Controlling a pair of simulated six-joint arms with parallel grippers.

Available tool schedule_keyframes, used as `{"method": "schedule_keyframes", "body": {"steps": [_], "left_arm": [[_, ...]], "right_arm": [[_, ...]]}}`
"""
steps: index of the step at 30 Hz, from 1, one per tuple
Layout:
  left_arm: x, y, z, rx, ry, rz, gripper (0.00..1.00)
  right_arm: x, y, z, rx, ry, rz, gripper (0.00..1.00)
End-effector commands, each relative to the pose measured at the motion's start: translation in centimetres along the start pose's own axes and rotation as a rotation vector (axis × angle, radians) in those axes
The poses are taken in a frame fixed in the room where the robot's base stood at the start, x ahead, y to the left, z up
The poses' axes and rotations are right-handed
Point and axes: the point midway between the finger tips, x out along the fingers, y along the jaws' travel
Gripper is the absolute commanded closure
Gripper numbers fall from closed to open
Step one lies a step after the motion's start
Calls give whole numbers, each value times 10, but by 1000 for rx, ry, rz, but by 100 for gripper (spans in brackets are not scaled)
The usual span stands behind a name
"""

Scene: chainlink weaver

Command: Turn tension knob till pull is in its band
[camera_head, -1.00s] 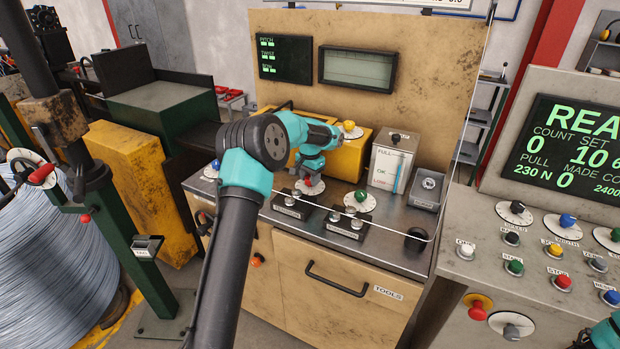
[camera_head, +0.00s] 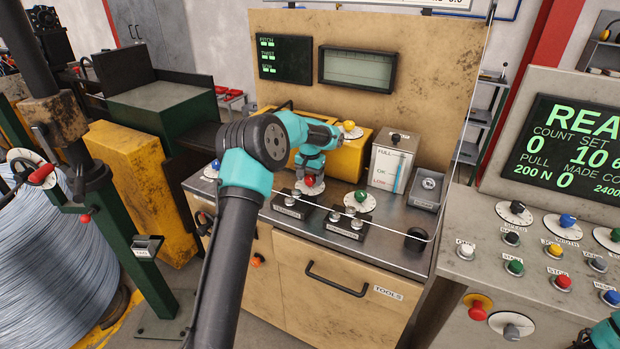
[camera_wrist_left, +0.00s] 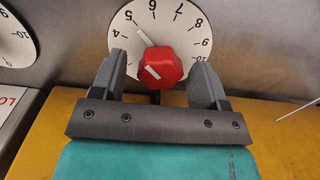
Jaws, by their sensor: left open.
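The red knob (camera_wrist_left: 160,67) with a white mark sits on a round white numbered dial (camera_wrist_left: 125,33) in the left wrist view. My left gripper (camera_wrist_left: 157,78) is open, one finger on each side of the knob, with visible gaps. In the head view, the gripper (camera_head: 311,172) is over the same red knob (camera_head: 311,182) on the bench and partly hides its dial. I cannot read the knob's label. The screen (camera_head: 570,150) at the right reads PULL 200 N.
A green knob (camera_head: 361,196) on a dial is to the right of the red one. Small switch boxes (camera_head: 293,204) stand in front. A yellow box (camera_head: 347,162) is behind, and a FULL/OK/LOW gauge box (camera_head: 392,163) is to the right.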

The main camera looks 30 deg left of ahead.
Motion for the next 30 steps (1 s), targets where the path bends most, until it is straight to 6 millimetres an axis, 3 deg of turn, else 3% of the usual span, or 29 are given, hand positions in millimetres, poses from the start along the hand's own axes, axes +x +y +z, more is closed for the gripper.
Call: {"method": "schedule_keyframes", "body": {"steps": [8, 14, 30], "left_arm": [[-2, 0, 0, 0, 0, 0, 33], [-19, 0, -1, 0, 2, 0, 33], [-120, 0, 0, -1, 4, 0, 33]], "right_arm": [[0, 0, 0, 0, 0, 0, 40], [0, 0, 0, 0, 0, 0, 40], [0, 0, 0, 0, 0, 0, 40]]}}
